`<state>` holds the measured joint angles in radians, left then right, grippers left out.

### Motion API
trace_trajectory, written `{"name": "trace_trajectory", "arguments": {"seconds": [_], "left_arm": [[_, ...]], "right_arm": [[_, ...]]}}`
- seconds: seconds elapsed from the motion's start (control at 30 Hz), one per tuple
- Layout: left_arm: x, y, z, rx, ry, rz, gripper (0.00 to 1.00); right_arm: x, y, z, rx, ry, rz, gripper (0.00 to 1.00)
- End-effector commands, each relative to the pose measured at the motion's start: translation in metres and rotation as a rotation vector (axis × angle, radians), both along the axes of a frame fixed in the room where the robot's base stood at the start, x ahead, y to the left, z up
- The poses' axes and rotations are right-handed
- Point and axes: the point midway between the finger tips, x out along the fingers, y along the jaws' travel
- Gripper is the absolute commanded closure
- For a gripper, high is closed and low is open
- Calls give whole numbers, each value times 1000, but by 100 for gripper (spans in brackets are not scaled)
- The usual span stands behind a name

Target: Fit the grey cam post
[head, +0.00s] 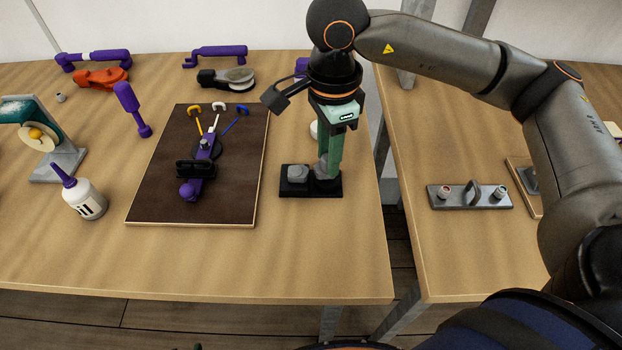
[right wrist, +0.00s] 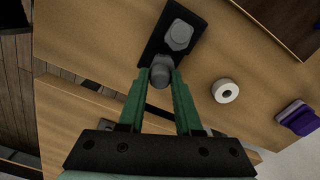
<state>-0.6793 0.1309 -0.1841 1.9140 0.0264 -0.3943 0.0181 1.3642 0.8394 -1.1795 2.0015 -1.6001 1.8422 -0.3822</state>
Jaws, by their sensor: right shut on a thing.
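My right gripper (head: 325,174) points down over a small black base (head: 310,193) on the wooden table. Its green fingers are shut on a grey post (right wrist: 160,70), which also shows in part between the fingers in the head view (head: 323,163). The post is at the right part of the base; whether it rests in a seat there is hidden. A second grey piece, faceted on top (head: 297,173), sits at the left of the same base. A dark board (head: 150,200) to the left carries a purple fitting (head: 203,168) with a black bracket. My left gripper is not in view.
A white ring (right wrist: 226,91) is near the base. A gap separates the right table, which holds a grey plate (head: 470,204).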

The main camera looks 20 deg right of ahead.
Motion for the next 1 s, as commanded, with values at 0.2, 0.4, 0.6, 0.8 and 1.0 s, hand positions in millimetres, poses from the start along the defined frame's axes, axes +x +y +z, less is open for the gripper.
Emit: {"name": "trace_trajectory", "arguments": {"seconds": [0.2, 0.4, 0.6, 0.8, 1.0], "left_arm": [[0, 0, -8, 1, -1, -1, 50], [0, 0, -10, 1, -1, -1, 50], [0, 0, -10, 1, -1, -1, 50], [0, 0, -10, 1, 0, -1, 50], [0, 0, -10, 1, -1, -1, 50]], "right_arm": [[0, 0, -8, 0, 0, 0, 100], [0, 0, -11, 0, 0, 0, 100], [0, 0, -10, 0, 1, 0, 100], [0, 0, -11, 0, 1, 0, 50], [0, 0, -10, 0, 1, 0, 32]]}}
